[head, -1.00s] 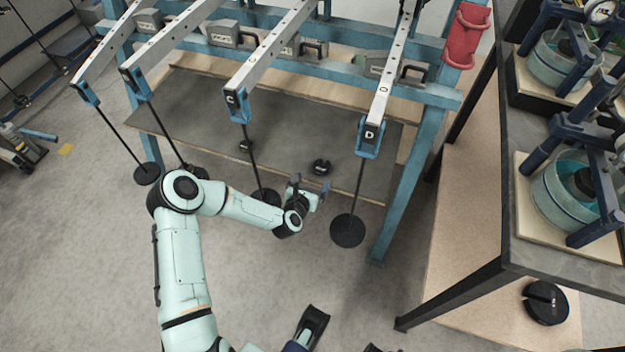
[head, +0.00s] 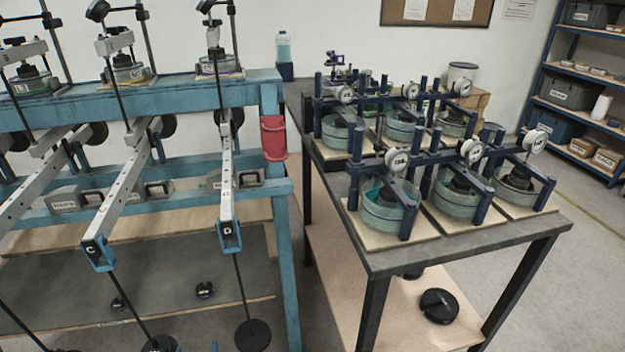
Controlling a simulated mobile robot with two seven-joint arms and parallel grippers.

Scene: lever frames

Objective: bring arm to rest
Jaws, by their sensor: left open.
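Only the fingertips of my left gripper (head: 197,348) show, at the bottom edge of the head view. They are apart, with no object visible between them. They show between the black hanger disc under lever C (head: 158,344) and the hanger disc under lever D (head: 253,335). The rest of my left arm is out of view. My right gripper is not in view. Lever C (head: 108,215) and lever D (head: 227,190) reach forward from the blue frame (head: 276,200), each with a rod hanging from its blue end.
A dark table (head: 400,258) with several dial-gauge cells stands to the right. A slotted black weight (head: 439,306) lies on its lower shelf. Small black weights (head: 204,290) lie on the frame's low grey shelf. A red holder (head: 273,138) hangs on the frame post.

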